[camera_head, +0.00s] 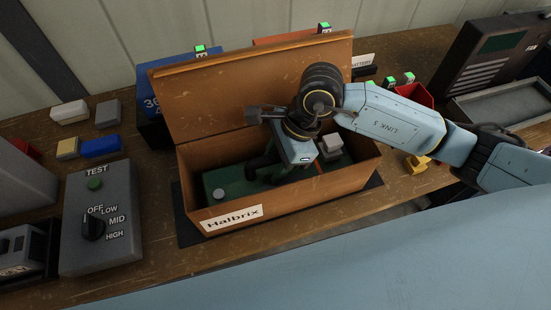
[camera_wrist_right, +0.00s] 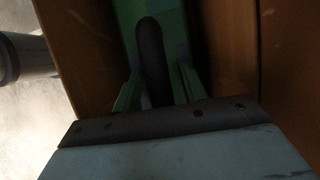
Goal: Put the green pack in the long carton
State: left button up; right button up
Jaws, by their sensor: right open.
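The long carton (camera_head: 310,198) is brown, labelled Halbrix, with its lid standing open at the back. The green pack (camera_head: 235,184) lies inside it, low between the walls, with a grey round knob near its left end. My right gripper (camera_head: 279,170) reaches down into the carton over the pack; its fingertips are partly hidden in the head view. In the right wrist view, the open fingers (camera_wrist_right: 158,80) stand on either side of the pack's black handle (camera_wrist_right: 150,55). I cannot tell whether they touch it. My left gripper is not in view.
A grey control box (camera_head: 100,228) with a green button and black dial stands left of the carton. A blue box (camera_head: 180,72) is behind the open lid. Small blocks (camera_head: 101,146) lie at left. A grey tray (camera_head: 505,102) and yellow piece (camera_head: 416,164) are at right.

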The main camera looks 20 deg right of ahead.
jog(key=b+v, duration=0.1)
jog(key=v, duration=1.1)
jog(key=shift+r, duration=0.1)
jog(key=shift+c, duration=0.3)
dwell(0.5)
